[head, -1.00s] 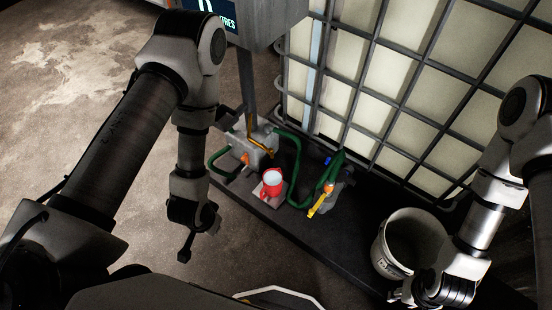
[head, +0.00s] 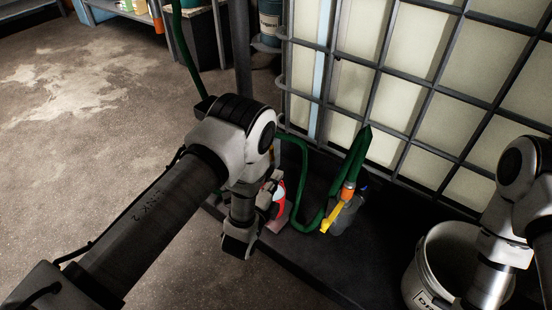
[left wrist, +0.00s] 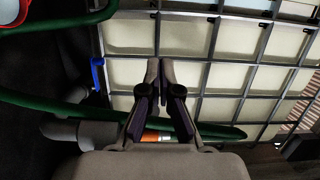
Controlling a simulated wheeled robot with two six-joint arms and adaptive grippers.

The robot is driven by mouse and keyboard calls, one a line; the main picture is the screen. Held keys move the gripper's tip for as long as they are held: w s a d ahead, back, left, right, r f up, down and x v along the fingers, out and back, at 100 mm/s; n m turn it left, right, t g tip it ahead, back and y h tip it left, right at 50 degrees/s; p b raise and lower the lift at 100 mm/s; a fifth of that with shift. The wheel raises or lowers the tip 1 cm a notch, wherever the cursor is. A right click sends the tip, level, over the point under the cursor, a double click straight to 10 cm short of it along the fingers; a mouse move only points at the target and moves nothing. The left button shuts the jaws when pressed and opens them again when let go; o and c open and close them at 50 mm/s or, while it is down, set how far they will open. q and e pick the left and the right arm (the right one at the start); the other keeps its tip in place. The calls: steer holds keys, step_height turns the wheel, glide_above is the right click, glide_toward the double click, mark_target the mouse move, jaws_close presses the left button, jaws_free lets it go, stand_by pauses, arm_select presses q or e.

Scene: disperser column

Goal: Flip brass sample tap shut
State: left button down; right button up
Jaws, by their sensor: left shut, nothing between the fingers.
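My left gripper (left wrist: 160,70) is shut and empty in the left wrist view, its fingers pointing towards the caged tank. In the head view my left forearm and wrist cover the grey block where a brass-coloured fitting showed earlier, so I cannot make out the brass tap or its position. A red container (head: 278,193) stands just right of my left wrist, partly hidden by it. A red rim (left wrist: 14,12) shows at the upper left of the left wrist view. My right gripper is out of view.
A valve with a yellow lever (head: 333,217) and green hose (head: 350,165) sits right of the red container. A caged tank (head: 410,100) stands behind. A white bucket (head: 428,262) is beside my right arm. In the left wrist view, a green hose (left wrist: 45,108) passes near the fingers.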

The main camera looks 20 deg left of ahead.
arm_select(q)
steer(key=w+a+b, duration=0.2)
steer(key=w+b, duration=0.2)
steer(key=w, duration=0.5)
steer(key=shift+a+b, duration=0.3)
steer(key=shift+a, duration=0.05)
steer(key=shift+s+a+m+h, duration=0.2)
steer(key=shift+m+h, duration=0.1)
steer(key=shift+h, duration=0.2)
